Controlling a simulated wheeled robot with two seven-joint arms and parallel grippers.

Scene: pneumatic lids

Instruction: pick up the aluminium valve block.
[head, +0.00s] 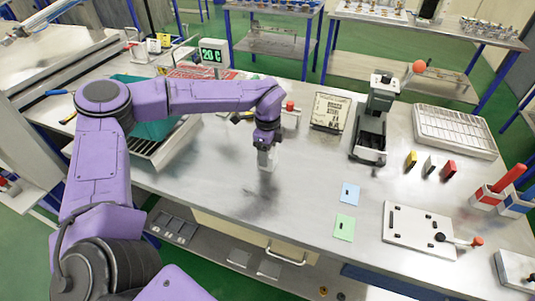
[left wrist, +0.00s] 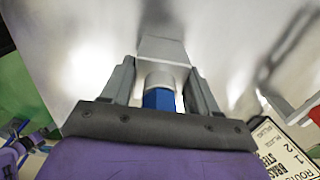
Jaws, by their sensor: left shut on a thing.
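My left gripper (head: 266,156) points down over the bare middle of the steel bench, near its front half. In the left wrist view, its two grey fingers (left wrist: 160,75) are shut on a pale grey metal piece with a round collar and a blue fitting, which looks like the aluminium valve block (left wrist: 162,50). In the head view the block is mostly hidden by the fingers. A dark shadow lies on the bench below the gripper; the gap to the bench is hard to judge. My right gripper is not in view.
Blue (head: 350,193) and green (head: 344,227) cards lie right of the gripper. A white plate (head: 412,230) lies further right. The bench around the gripper is clear.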

